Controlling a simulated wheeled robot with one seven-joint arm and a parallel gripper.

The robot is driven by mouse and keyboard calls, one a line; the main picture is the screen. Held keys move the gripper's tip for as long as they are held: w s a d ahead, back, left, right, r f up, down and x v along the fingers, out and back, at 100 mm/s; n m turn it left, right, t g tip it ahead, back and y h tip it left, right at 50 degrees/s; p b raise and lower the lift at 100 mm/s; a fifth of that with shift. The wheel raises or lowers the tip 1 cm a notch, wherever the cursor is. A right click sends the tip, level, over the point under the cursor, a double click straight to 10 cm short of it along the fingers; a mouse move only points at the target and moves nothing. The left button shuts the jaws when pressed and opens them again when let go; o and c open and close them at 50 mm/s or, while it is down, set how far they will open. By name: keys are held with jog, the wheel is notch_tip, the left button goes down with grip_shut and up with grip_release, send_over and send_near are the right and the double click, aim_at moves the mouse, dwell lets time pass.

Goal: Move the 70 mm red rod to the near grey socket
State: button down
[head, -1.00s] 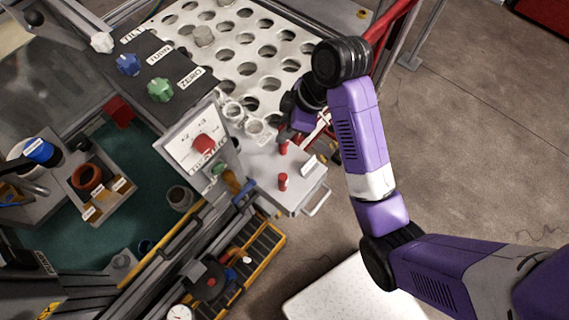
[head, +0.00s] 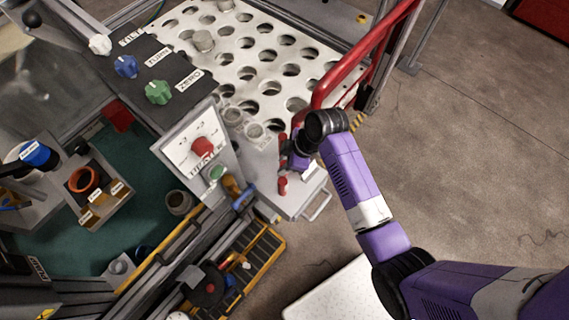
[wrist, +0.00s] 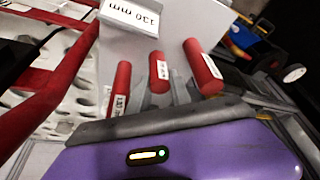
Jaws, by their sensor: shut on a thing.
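Three red rods stand by the small grey tray (head: 300,203) in the head view. One rod (head: 283,186) shows in front of my gripper (head: 294,160), and part of another shows behind it. In the wrist view they are a left rod (wrist: 122,85), a middle rod (wrist: 158,72) and a right rod (wrist: 203,67). My gripper (wrist: 162,90) is shut on the middle rod, between its grey fingers. The rod's small label is too blurred to read surely.
A white plate with many holes (head: 245,72) lies behind the sockets. A red rail (head: 360,62) runs close to my wrist on the right. A panel with a red knob (head: 201,147) stands left of the tray. A card reading 130 mm (wrist: 130,15) is beside the rods.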

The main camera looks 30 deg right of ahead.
jog(key=shift+f, duration=0.5)
jog(key=c, duration=1.2)
grip_release()
jog(key=shift+f, duration=0.1)
jog(key=shift+o, duration=0.2)
jog(key=v, duration=1.2)
